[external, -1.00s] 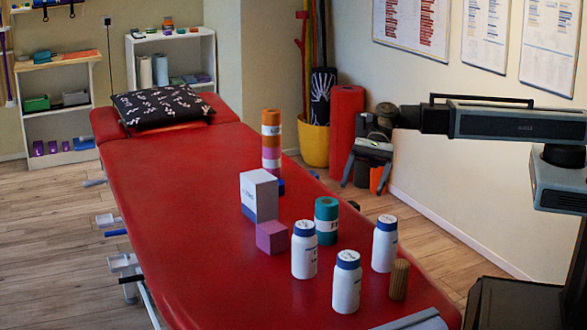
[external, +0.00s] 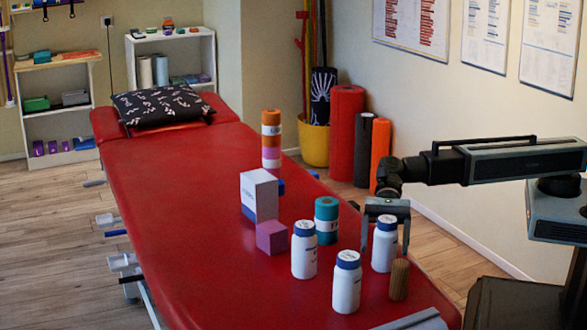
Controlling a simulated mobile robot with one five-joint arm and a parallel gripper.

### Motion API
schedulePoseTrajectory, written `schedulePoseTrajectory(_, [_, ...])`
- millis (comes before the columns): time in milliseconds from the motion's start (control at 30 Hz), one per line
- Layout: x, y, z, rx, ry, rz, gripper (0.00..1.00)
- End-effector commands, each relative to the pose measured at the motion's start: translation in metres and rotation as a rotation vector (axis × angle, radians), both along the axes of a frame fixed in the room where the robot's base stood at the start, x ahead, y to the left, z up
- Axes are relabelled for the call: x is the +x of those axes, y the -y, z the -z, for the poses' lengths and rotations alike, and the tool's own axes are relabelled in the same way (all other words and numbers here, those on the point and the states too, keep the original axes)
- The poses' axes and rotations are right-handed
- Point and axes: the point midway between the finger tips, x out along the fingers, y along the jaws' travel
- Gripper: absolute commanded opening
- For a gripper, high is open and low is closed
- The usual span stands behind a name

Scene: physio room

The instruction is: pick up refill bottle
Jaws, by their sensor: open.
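Three white bottles with blue-ringed white caps stand upright on the red treatment table (external: 200,215): one at the back right (external: 384,252), one at the left (external: 304,258) and one in front (external: 346,290). Their labels are too small to read, so I cannot tell which is the refill bottle. My gripper (external: 385,240) is open and points down at the back right bottle. Its two fingers appear on either side of that bottle's cap and upper body. I cannot tell whether they touch it.
A wooden cylinder (external: 399,280) stands just in front of the back right bottle. A teal roll (external: 326,222), pink cube (external: 272,237), white-and-blue box (external: 259,195) and striped orange stack (external: 271,140) stand farther back. The left part of the table is clear.

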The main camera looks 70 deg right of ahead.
Motion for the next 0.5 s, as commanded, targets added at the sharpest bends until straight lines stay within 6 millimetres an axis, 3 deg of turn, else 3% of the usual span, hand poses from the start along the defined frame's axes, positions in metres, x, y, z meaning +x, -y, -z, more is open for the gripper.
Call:
schedulePoseTrajectory(200, [-0.007, -0.033, 0.017, 0.0, 0.0, -0.002, 0.77])
schedulePoseTrajectory(400, [-0.007, -0.034, 0.015, 0.0, 0.001, -0.001, 0.77])
schedulePoseTrajectory(500, [-0.007, -0.034, 0.015, 0.0, 0.001, 0.0, 0.52])
